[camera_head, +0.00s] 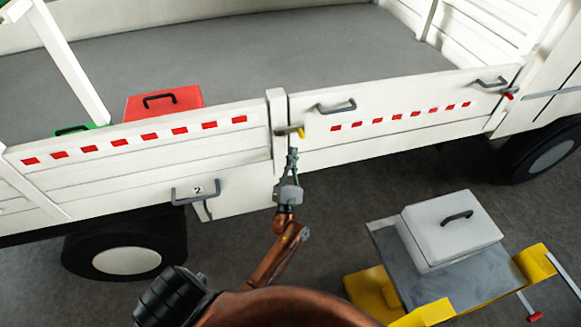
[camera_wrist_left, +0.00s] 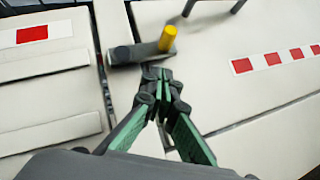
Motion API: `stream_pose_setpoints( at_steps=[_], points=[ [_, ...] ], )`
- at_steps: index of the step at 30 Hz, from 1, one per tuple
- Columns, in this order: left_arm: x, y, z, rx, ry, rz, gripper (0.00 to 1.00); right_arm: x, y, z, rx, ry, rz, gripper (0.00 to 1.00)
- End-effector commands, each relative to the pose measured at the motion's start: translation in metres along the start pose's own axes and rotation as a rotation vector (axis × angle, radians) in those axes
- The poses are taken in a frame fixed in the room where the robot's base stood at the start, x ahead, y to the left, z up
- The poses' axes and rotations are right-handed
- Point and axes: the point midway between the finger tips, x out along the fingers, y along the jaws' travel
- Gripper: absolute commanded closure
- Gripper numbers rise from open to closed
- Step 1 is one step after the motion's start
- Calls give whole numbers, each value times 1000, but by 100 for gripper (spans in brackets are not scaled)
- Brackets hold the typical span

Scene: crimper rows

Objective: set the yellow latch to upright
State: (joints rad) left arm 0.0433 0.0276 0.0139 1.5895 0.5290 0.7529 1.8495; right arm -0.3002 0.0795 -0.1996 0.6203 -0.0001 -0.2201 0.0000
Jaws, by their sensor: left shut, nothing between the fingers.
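The yellow latch (camera_head: 300,132) sits at the gap between two white side panels of the truck bed. Its grey bar lies roughly sideways, with the yellow knob at its right end. In the left wrist view the latch knob (camera_wrist_left: 167,39) stands out from the bar, just above my fingertips. My left gripper (camera_head: 292,152) is shut and empty, just below the latch; in the left wrist view its green fingers (camera_wrist_left: 158,75) meet close under the bar. I cannot tell whether they touch it. My right gripper is not in view.
A red latch (camera_head: 509,95) is at the far right panel end. Grey handles (camera_head: 336,107) stick out from the panels. A red case (camera_head: 163,103) and a green case (camera_head: 80,129) are in the bed. A white case (camera_head: 449,228) rests on a cart (camera_head: 384,240) at lower right.

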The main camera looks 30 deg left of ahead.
Motion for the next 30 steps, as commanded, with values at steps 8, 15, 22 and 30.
stream_pose_setpoints(
  at_steps=[8,15,22,30],
  points=[
    [25,1,26,-1,1,1,100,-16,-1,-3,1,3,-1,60],
    [27,0,28,0,1,0,100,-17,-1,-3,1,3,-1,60],
    [27,0,28,-1,1,0,100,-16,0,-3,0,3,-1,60],
    [27,-2,28,-35,1,34,100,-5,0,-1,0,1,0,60]
  ],
)
